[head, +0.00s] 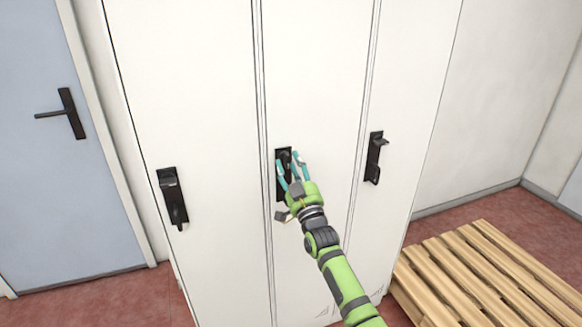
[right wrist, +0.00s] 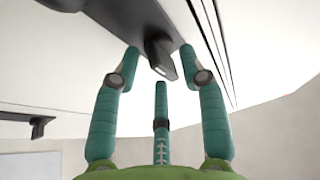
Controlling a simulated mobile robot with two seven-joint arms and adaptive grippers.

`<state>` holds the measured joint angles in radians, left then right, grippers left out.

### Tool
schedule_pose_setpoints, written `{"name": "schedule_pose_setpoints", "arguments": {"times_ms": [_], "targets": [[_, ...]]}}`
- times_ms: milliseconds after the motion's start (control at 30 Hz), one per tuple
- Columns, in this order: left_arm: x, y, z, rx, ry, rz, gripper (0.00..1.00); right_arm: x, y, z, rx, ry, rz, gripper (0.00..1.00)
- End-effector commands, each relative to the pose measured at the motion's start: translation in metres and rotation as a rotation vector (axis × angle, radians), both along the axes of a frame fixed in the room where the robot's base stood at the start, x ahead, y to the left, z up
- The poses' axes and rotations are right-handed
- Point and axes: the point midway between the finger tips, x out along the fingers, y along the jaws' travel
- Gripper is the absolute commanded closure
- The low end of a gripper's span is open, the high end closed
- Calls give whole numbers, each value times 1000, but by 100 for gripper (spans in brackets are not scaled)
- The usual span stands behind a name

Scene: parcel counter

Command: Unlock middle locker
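The middle locker (head: 315,75) is a tall white door with a black handle plate (head: 282,153), partly hidden by my right gripper. My right gripper (head: 287,160) has green and teal fingers and is at this handle. In the right wrist view, the fingers (right wrist: 160,52) are spread apart, with the handle's dark projecting part (right wrist: 160,60) between their tips. I see small gaps at its sides, so the gripper looks open; any contact is hard to tell. The door looks closed. My left gripper is not in view.
The left locker has a black handle (head: 172,198), and the right locker has another (head: 375,158). A blue-grey door with a black lever (head: 70,113) stands at far left. A wooden pallet (head: 480,275) lies on the red floor at lower right.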

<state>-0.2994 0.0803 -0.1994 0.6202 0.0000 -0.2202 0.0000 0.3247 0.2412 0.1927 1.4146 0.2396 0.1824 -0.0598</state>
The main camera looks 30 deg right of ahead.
Motion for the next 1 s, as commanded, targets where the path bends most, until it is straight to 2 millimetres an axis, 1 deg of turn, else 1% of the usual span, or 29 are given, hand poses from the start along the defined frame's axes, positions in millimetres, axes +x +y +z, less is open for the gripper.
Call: {"name": "schedule_pose_setpoints", "arguments": {"times_ms": [167, 267, 367, 600, 700, 833, 1000], "targets": [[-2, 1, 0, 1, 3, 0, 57, -1, 0, -1, -1, 0, 0, 57], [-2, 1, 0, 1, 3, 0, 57, -7, 2, -4, -1, 1, 1, 57], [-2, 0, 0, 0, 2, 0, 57, -21, 5, -11, -1, 3, 1, 57], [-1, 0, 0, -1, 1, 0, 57, -68, 17, -30, 0, 3, 0, 57], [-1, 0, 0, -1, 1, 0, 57, -85, 21, -37, 0, 2, 0, 57], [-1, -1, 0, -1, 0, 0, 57, -99, 25, -43, -1, 1, 0, 57], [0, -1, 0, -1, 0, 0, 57, -108, 27, -46, -1, -1, 0, 57]]}}
